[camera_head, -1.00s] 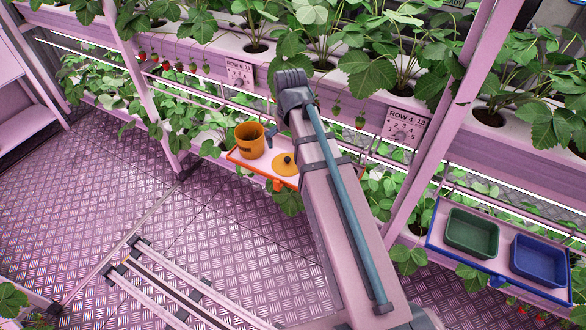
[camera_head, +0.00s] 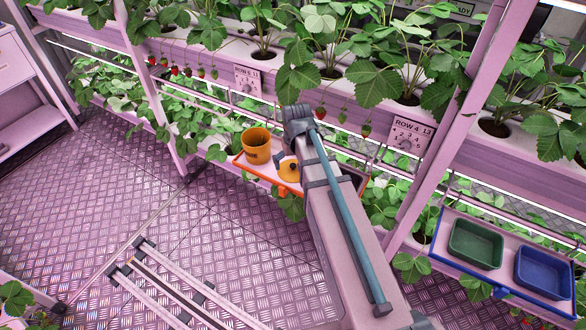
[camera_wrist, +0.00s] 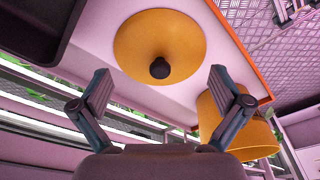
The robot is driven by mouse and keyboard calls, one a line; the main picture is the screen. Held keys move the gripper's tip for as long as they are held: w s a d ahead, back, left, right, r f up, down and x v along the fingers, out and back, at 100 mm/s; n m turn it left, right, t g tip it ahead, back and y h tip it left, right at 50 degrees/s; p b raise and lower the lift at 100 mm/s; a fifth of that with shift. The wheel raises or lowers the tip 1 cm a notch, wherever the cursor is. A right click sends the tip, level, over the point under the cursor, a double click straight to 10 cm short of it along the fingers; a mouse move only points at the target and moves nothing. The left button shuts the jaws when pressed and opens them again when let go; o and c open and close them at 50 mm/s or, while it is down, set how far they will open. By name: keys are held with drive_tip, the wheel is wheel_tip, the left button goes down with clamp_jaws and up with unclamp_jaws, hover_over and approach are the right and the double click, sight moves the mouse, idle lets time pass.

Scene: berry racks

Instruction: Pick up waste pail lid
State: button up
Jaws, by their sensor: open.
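The waste pail lid (camera_head: 290,171) is a round yellow-orange disc with a dark knob. It lies on a white shelf with an orange rim, next to the orange pail (camera_head: 256,146). In the wrist view the lid (camera_wrist: 142,45) is ahead of my gripper (camera_wrist: 160,88), with its dark knob between and beyond the two fingertips. My gripper is open and empty, apart from the lid. The pail (camera_wrist: 250,138) shows at the right in the wrist view, partly behind the right finger. In the head view my arm hides the gripper and part of the lid.
The orange-rimmed shelf (camera_head: 240,163) hangs on the plant rack. A dark tray (camera_wrist: 35,25) sits near the lid. A blue-rimmed shelf (camera_head: 433,248) at the right holds a green bin (camera_head: 476,244) and a blue bin (camera_head: 543,267). Strawberry plants hang above. The metal floor (camera_head: 130,215) at the left is mostly open.

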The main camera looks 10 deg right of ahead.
drive_tip(key=shift+w+f, duration=0.15)
drive_tip(key=shift+f, duration=0.75)
drive_tip(key=c, duration=1.4)
drive_tip(key=shift+c, duration=0.7)
